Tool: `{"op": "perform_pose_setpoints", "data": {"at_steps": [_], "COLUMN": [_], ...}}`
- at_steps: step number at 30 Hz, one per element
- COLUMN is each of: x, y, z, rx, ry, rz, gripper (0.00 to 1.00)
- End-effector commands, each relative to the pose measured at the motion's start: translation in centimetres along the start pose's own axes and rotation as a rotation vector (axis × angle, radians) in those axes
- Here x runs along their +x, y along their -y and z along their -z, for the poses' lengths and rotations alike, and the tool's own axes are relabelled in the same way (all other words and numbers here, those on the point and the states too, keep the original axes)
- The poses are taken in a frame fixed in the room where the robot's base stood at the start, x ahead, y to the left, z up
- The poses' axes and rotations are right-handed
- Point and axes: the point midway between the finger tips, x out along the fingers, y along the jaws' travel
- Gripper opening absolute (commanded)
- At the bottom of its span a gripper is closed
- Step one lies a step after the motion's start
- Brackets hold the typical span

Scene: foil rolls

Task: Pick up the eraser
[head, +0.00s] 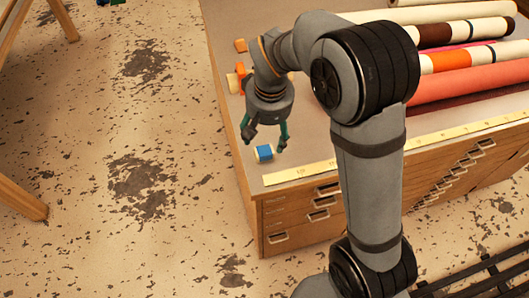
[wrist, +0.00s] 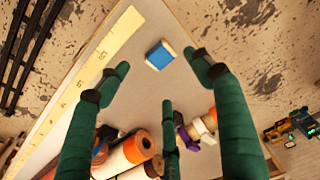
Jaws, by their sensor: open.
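The eraser, a small block with a blue sleeve and pale ends (head: 264,153), lies on the grey top of the drawer cabinet near its left front corner. In the wrist view the eraser (wrist: 160,55) lies flat, beyond the fingertips and roughly between them. My gripper (head: 266,140) points down just above the eraser in the head view. Its dark green fingers are spread open and empty, as the wrist view also shows (wrist: 158,78). The gap between fingertips and eraser is hard to judge.
A yellow ruler (head: 420,143) runs along the cabinet's front edge, right of the eraser. Several colored rolls (head: 470,80) lie at the right. Small orange items (head: 240,46) sit behind my gripper. The cabinet's left edge is close to the eraser, with the worn floor below.

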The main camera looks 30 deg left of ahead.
Motion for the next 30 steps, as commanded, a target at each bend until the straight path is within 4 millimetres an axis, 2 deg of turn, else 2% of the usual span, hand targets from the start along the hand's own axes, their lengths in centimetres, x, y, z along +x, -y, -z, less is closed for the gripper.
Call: {"op": "perform_pose_setpoints", "data": {"at_steps": [4,11,21,30], "x": [2.4,4.2,8.5,9.0], "y": [0.0,0.0,0.0,0.1], "z": [-0.1,-0.1,-0.1,0.0], "rx": [0.001,0.001,0.0,-0.001], "ry": [0.006,0.003,0.003,-0.001], "rz": [-0.001,0.0,0.0,0.001], "gripper": [0.66,0.66,0.66,0.65]}}
